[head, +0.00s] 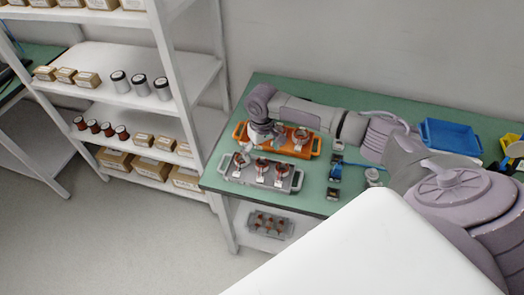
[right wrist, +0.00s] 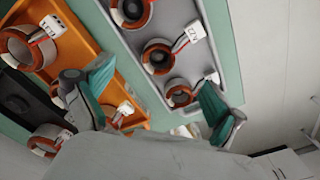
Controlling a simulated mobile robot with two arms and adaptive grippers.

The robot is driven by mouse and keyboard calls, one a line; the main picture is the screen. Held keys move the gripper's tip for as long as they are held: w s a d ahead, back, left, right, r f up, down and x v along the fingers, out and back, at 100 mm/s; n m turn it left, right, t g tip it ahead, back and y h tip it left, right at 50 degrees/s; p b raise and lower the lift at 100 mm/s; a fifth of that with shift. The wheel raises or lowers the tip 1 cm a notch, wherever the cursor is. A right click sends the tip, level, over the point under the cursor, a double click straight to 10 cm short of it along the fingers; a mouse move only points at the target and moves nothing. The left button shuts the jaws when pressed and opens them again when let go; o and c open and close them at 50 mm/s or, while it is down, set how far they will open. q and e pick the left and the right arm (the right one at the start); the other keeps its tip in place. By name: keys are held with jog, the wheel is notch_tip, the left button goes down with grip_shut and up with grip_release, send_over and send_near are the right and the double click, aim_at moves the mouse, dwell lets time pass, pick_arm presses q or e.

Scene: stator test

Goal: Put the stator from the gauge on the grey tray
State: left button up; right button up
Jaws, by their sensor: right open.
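The grey tray (head: 297,181) lies near the front edge of the green table and holds three copper-and-white stators, the leftmost a stator (head: 241,160) close below my gripper. My right gripper (head: 268,139) is open above the left part of the trays. In the right wrist view its teal fingers stand apart (right wrist: 155,80), and a stator (right wrist: 180,95) on the grey tray (right wrist: 185,12) shows beyond the gap. No stator is held. Small dark-and-blue devices (head: 336,171) stand right of the trays; I cannot tell which is the gauge. My left gripper is not in view.
An orange tray (head: 317,147) with several stators lies behind the grey one; it also shows in the right wrist view (right wrist: 88,40). A blue bin (head: 449,136) stands at the right. A white shelf (head: 110,58) with boxes and jars stands left of the table.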

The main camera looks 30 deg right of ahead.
notch_tip(320, 180, up, 12)
dwell(0.6)
dwell(0.5)
